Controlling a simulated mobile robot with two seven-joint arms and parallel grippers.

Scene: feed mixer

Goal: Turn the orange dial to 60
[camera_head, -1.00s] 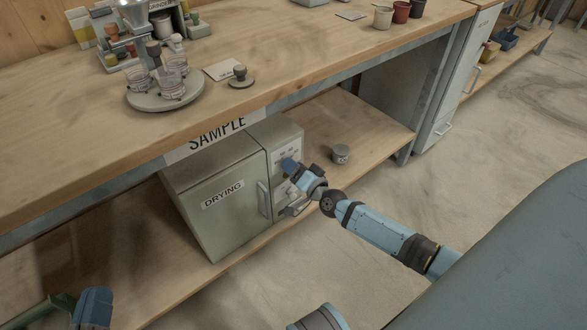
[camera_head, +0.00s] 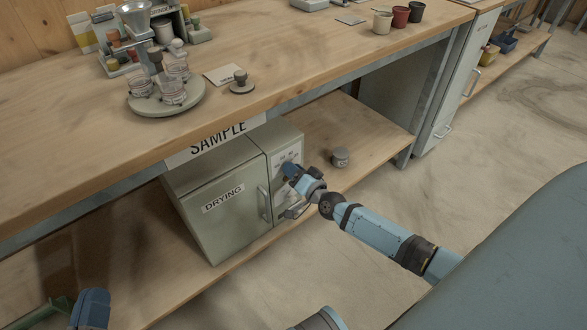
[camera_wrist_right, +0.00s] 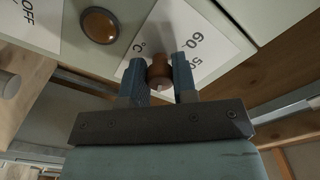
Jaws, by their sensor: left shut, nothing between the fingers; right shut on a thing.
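The orange dial (camera_wrist_right: 159,72) shows in the right wrist view, between the fingers of my right gripper (camera_wrist_right: 160,85). The gripper is shut on it. The white scale plate behind the dial shows the numbers 60 and 50 and a °C mark. Where the dial points cannot be told. In the head view my right gripper (camera_head: 290,172) reaches the front panel of the drying oven (camera_head: 228,212) and hides the dial. My left gripper (camera_head: 92,308) is low at the left edge, shut and empty, away from the oven.
A round amber button or lamp (camera_wrist_right: 99,25) sits beside the dial, with an OFF label near it. The oven stands on the lower shelf under the bench (camera_head: 330,60).

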